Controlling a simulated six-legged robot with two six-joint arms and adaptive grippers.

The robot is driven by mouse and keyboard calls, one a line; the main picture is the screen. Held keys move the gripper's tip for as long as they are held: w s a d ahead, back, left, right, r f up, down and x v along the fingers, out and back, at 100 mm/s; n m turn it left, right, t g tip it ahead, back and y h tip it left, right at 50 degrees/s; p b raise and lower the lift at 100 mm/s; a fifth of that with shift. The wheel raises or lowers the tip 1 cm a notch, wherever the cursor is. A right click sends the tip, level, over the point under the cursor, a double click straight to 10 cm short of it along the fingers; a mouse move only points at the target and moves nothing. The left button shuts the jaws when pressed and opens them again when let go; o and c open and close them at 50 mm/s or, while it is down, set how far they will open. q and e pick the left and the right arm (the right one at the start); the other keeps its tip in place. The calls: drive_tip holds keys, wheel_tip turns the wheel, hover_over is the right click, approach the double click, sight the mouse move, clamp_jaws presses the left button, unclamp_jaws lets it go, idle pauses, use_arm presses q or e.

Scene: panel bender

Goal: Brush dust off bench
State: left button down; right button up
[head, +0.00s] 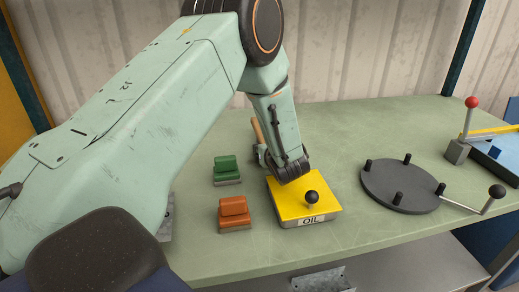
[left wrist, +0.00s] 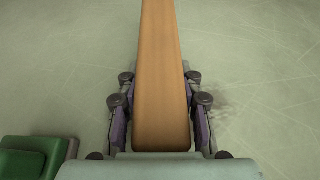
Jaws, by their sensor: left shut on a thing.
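The green bench top (head: 365,118) fills the middle of the head view. My left gripper (head: 263,155) reaches down behind the yellow oil box, partly hidden by my arm. It is shut on a wooden handle (head: 258,132), likely the brush's. In the left wrist view the handle (left wrist: 161,80) runs up between the fingers of my left gripper (left wrist: 160,112). The brush's bristles are hidden. A darker smudge, perhaps dust (left wrist: 222,103), lies on the bench just right of the fingers. My right gripper is not in view.
The yellow box marked OIL (head: 290,192) with a black knob stands in front of my gripper. Green (head: 226,168) and orange (head: 233,211) blocks stand left of it. A dark pegged disc (head: 400,187) with a crank stands right. A red-knobbed lever (head: 470,120) is far right. The back middle is clear.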

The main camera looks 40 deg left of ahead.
use_arm(q)
drive_tip(key=shift+w+d+r, duration=0.1)
drive_tip(key=shift+w+d, duration=0.45)
drive_tip(key=shift+w, duration=0.15)
drive_tip(key=shift+w+d+b, duration=0.25)
drive_tip(key=shift+w+b, duration=0.1)
drive_tip(key=shift+w, duration=0.05)
drive_tip(key=shift+w+d+b, duration=0.3)
drive_tip(key=shift+w+d, duration=0.4)
drive_tip(key=shift+w, duration=0.1)
drive_tip(key=shift+d+f, duration=0.1)
drive_tip(key=shift+f, duration=0.1)
drive_tip(key=shift+w, duration=0.15)
drive_tip(key=shift+w+d+r+b, duration=0.1)
drive_tip(key=shift+w+d+b, duration=0.3)
drive_tip(key=shift+w+d, duration=0.8)
drive_tip(key=shift+w+a, duration=0.15)
drive_tip(key=shift+r, duration=0.1)
drive_tip(key=shift+r+p, duration=1.75)
drive_tip(key=shift+r, duration=1.25)
